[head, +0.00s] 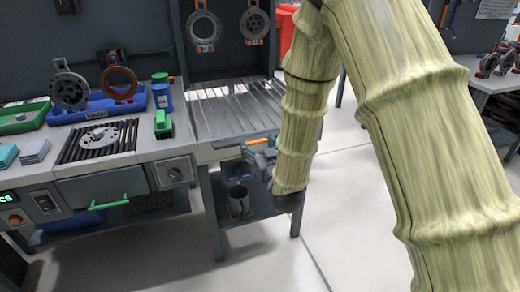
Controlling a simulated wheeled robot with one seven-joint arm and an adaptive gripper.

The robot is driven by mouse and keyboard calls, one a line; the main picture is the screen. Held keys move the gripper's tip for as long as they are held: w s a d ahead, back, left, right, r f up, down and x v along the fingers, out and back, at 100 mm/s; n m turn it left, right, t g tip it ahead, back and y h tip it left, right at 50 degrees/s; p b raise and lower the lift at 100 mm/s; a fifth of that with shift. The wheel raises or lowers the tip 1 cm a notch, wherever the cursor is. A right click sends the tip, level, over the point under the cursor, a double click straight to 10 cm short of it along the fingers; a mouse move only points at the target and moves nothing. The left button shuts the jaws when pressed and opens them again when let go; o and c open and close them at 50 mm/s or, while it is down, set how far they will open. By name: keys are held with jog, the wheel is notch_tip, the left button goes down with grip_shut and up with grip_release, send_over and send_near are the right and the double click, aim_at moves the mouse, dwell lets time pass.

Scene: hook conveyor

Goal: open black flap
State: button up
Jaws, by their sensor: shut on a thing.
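I cannot clearly make out a black flap behind the handle. A dark grey front panel (75,190) with a green handle (110,202) is further left, under the workbench, apart from my gripper.
The slatted conveyor (235,112) is behind my gripper, with ring parts (203,28) hanging above. Left, the workbench (80,175) carries a blue tray (97,112) and a blue bottle (162,93). The floor at right is clear.

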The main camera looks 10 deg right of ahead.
jog(key=shift+s+f+b, duration=0.2)
jog(key=shift+f+b, duration=0.3)
jog(key=shift+f, duration=0.25)
jog(key=o, duration=1.5)
jog(key=shift+c, duration=0.2)
jog(key=s+d, duration=0.2)
jog(key=s, duration=1)
jog(key=shift+c, duration=0.4)
